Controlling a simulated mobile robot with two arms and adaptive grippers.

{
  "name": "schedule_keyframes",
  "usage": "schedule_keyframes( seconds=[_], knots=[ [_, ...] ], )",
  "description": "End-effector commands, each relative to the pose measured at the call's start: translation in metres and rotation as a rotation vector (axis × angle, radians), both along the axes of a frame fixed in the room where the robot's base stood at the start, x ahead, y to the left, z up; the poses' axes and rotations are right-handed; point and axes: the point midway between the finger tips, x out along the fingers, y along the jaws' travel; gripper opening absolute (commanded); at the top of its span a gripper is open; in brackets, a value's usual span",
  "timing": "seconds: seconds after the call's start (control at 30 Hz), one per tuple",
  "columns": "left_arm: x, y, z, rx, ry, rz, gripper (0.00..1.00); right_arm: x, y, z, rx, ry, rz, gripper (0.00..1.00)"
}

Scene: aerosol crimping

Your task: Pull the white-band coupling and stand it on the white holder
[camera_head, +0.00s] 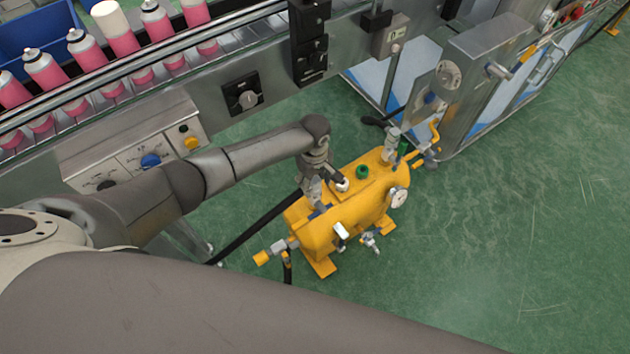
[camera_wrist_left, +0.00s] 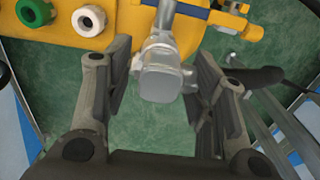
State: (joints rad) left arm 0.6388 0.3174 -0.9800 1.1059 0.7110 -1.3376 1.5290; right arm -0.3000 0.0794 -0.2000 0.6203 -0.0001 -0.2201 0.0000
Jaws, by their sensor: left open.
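My left gripper (camera_head: 314,196) is open over the left part of the yellow tank (camera_head: 370,208). In the left wrist view its two fingers (camera_wrist_left: 160,88) stand on either side of a grey metal fitting (camera_wrist_left: 160,75), with gaps visible. I cannot make out a white band on this fitting, so I cannot tell whether it is the white-band coupling. The white ring-shaped holder (camera_wrist_left: 88,20) sits on the tank beside the green one (camera_wrist_left: 33,12); the head view shows the white holder (camera_head: 342,186) close to the gripper. My right gripper is not in view.
A conveyor with pink cans (camera_head: 85,50) runs along the upper left. A control box (camera_head: 138,150) stands near my left arm. A grey machine (camera_head: 490,65) stands beyond the tank. A black hose (camera_head: 258,228) hangs left of the tank. The green floor at right is clear.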

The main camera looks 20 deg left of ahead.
Motion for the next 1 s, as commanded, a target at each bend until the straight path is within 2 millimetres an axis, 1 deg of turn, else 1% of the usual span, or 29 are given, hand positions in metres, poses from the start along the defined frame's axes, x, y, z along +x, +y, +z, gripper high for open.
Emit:
schedule_keyframes(
  seconds=[0.07, 0.33, 0.73, 1.0],
  knots=[
    [-0.0003, -0.0005, 0.0011, -0.001, 0.001, 0.000, 0.51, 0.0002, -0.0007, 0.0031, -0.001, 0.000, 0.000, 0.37],
    [-0.0004, -0.0005, -0.0001, 0.000, 0.000, -0.001, 0.51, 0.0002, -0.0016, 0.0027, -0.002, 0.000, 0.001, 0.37],
    [-0.0004, -0.0003, -0.0001, 0.001, 0.001, -0.001, 0.00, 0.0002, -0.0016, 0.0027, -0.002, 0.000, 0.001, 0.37],
    [-0.0002, -0.0003, 0.0025, 0.000, 0.000, -0.001, 0.00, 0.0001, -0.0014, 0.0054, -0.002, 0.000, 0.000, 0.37]
  ],
)
